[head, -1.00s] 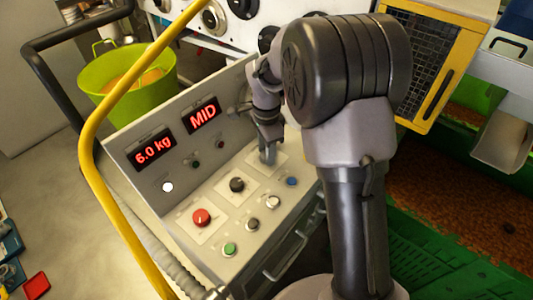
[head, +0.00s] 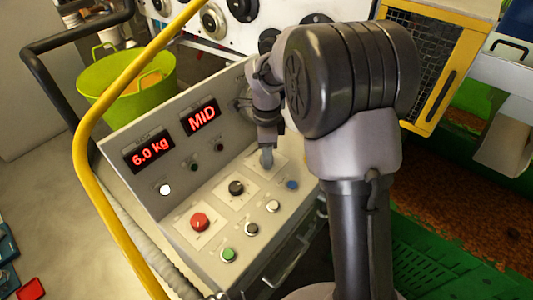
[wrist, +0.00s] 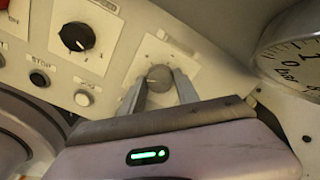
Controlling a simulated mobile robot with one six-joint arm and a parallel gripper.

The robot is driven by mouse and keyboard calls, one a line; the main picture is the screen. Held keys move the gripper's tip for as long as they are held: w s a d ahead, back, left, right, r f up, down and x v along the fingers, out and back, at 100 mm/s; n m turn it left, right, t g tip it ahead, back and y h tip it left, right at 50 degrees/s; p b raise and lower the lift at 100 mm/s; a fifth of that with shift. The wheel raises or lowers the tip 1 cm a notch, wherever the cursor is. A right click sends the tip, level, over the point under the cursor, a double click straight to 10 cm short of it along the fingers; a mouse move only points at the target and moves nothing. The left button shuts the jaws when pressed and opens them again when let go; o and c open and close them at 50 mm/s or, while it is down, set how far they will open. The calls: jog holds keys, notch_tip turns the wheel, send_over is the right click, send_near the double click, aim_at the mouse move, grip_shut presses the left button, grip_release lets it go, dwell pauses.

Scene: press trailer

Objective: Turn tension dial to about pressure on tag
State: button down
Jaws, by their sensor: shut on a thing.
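My gripper (wrist: 161,86) is shut on a grey dial (wrist: 158,74) on the sloped control panel, one finger on each side of it. The dial sits on a white square plate with marks too blurred to read. In the head view my gripper (head: 267,158) points down at the panel's far right plate, and my fingers hide most of the dial. Red displays read 6.0 kg (head: 150,151) and MID (head: 201,117). A round gauge (wrist: 295,50) shows partly at the right in the wrist view. I cannot make out a tag with a pressure.
A black knob (head: 236,188) and a red knob (head: 200,222) stand left of my gripper. Green (head: 229,255), black, white and blue (head: 292,184) buttons line the panel's front. A yellow rail (head: 100,115) curves along the left. A green bucket (head: 127,85) stands behind.

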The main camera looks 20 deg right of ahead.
jog(key=shift+r, duration=0.1)
jog(key=c, duration=0.9)
grip_release()
notch_tip(320, 180, up, 17)
jog(key=p, duration=0.5)
jog(key=shift+r, duration=0.15)
